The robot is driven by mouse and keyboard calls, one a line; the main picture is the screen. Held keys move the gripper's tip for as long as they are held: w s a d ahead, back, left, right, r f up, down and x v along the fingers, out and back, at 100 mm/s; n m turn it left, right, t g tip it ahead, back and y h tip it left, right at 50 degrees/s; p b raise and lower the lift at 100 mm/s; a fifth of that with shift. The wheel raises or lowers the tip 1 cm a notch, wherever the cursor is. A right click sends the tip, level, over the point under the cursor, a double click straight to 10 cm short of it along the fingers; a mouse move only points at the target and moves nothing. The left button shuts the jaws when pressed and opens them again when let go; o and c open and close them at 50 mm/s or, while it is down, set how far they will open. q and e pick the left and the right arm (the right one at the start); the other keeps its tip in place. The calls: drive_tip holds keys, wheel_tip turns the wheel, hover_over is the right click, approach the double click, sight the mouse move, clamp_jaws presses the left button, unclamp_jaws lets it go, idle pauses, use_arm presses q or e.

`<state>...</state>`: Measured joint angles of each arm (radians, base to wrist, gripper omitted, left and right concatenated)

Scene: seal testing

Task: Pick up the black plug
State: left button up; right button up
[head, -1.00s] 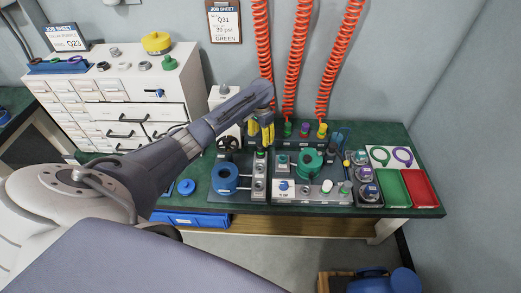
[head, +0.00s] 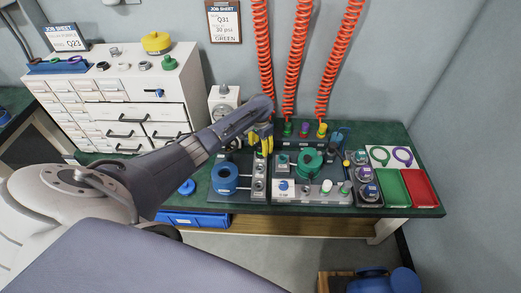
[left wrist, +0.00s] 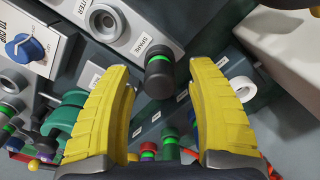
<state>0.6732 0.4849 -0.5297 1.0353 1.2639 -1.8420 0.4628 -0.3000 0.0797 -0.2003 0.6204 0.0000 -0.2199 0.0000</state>
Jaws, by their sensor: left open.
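The black plug (left wrist: 159,78) with a green band sits in the panel marked SPARE (left wrist: 142,48) in the left wrist view. My left gripper (left wrist: 156,72) has its yellow fingers open, one on each side of the plug, with a gap on both sides. In the head view the left gripper (head: 263,140) hangs over the bench fixture, left of the green round part (head: 309,162). The plug is too small there, and partly behind the fingers, to make out clearly. My right gripper does not show.
A blue round part (head: 224,179) stands left of the panel. Green (head: 392,188) and red (head: 420,188) trays lie at the bench's right end. Orange coiled hoses (head: 297,60) hang behind. A blue knob (left wrist: 25,47) shows at the wrist view's left.

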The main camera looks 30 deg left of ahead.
use_arm(q)
clamp_jaws()
idle(0.4)
drive_tip(key=shift+r, duration=0.2)
